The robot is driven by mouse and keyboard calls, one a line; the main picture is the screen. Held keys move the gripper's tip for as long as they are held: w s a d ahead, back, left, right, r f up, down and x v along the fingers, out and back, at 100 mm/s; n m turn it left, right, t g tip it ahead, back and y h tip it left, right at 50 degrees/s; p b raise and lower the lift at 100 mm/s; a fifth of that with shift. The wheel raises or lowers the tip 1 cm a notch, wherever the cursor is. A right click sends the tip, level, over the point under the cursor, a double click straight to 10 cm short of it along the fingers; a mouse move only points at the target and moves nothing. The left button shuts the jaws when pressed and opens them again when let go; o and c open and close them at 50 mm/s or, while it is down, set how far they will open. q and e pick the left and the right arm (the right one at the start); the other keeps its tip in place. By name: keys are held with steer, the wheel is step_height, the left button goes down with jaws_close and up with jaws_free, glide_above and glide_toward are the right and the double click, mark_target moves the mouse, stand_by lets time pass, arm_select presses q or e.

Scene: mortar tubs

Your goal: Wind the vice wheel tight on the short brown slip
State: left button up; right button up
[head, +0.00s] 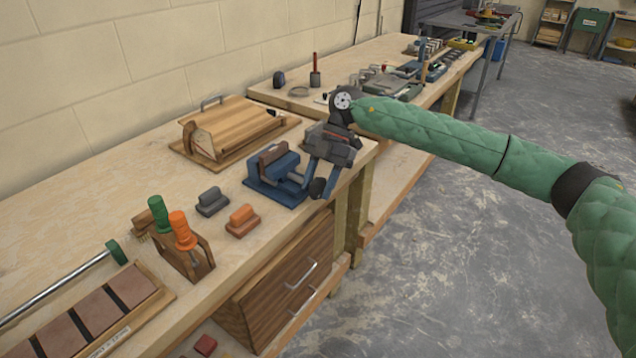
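A blue vice (282,192) stands on the near bench by its front right edge. A short brown slip (272,154) sits upright at its jaws; I cannot tell how tightly it is held. A dark round part, seemingly the vice wheel (318,187), shows at the vice's right end. My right gripper (322,180) points down at this wheel, with its two fingers apart around or beside it. Whether the fingers press on the wheel is unclear. The gripper hides part of the screw and wheel. My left gripper is not in view.
A wooden rack (188,262) holds green- and orange-handled tools. A second bench (305,98) with several tools stands beyond. Floor at right is clear.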

steer(key=shift+w+d+r, duration=0.1)
steer(key=shift+w+r, duration=0.15)
steer(key=shift+r, duration=0.1)
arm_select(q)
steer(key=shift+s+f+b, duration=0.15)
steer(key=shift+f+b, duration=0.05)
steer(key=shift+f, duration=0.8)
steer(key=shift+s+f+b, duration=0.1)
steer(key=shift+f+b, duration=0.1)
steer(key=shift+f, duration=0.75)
arm_select(e)
steer(key=v, duration=0.7)
